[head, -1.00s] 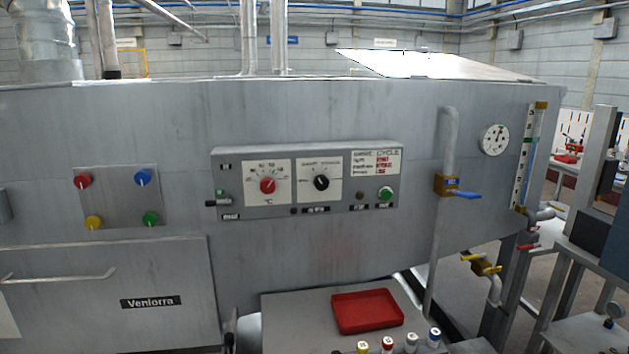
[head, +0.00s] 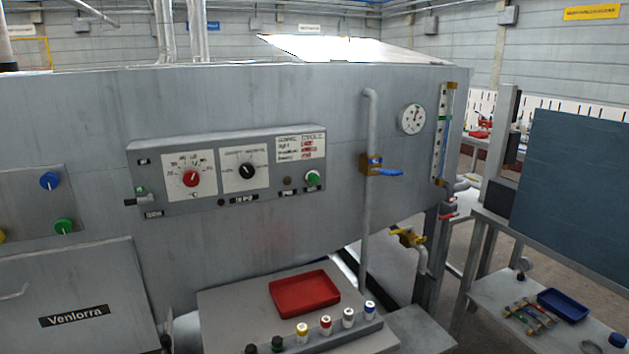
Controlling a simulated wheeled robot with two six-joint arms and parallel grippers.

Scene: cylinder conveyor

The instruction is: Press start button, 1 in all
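A grey control box (head: 232,208) is mounted on the front of the large grey machine. A green round button (head: 313,178) sits at its lower right, below a small printed label (head: 300,147). I cannot read which control is marked start. Neither of my grippers shows in the head view.
A red tray (head: 304,292) and several coloured-capped cylinders (head: 326,326) are on a shelf below the box. A pipe with a blue-handled valve (head: 372,164) and a gauge (head: 411,119) are right of it. A bench with a blue tray (head: 563,304) stands at right.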

